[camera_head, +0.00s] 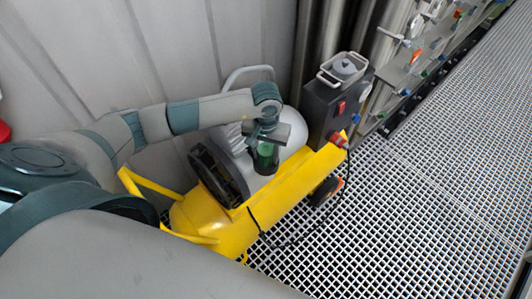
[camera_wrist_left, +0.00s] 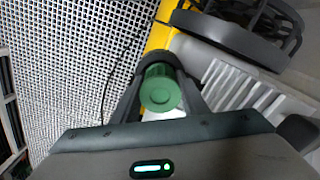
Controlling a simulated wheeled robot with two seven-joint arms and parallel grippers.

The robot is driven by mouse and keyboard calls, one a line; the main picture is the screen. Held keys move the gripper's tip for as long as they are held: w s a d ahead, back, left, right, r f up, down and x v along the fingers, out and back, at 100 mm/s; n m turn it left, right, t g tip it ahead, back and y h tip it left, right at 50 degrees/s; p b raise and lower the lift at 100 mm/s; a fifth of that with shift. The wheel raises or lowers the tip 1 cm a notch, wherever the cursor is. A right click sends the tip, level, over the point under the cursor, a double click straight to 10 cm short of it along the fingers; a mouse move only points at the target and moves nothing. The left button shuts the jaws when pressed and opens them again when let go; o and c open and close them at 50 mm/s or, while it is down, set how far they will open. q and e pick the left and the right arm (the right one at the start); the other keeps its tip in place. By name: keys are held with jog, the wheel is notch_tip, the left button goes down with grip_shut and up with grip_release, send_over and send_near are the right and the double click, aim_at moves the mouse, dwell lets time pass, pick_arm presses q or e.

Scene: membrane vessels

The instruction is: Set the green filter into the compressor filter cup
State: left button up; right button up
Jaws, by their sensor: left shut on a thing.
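The green filter (camera_head: 264,150) is at the compressor's dark filter cup (camera_head: 265,164), its lower part inside or behind the cup wall. My left gripper (camera_head: 265,137) reaches down from above and is shut on the filter. In the left wrist view the round green filter end (camera_wrist_left: 160,94) sits between the two dark fingers (camera_wrist_left: 160,100). The cup's dark rim (camera_wrist_left: 158,62) shows just past it. I cannot tell whether the filter is fully seated. My right gripper is not in view.
The yellow compressor (camera_head: 240,225) stands on a white grating floor (camera_head: 420,215) beside a ribbed wall. A dark box with a red switch (camera_head: 325,105) stands behind it. A black cable (camera_head: 290,245) loops on the floor. Valves line the back right. The grating at right is clear.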

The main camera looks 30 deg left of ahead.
aim_at(266, 150)
pick_arm(q)
jog(key=o, duration=1.1)
jog(key=shift+r, duration=0.1)
jog(key=shift+w+r+b, duration=0.1)
jog(key=shift+r+b, duration=0.25)
jog(key=shift+r, duration=0.15)
jog(key=shift+r+b, duration=2.6)
jog(key=shift+r, duration=5.5)
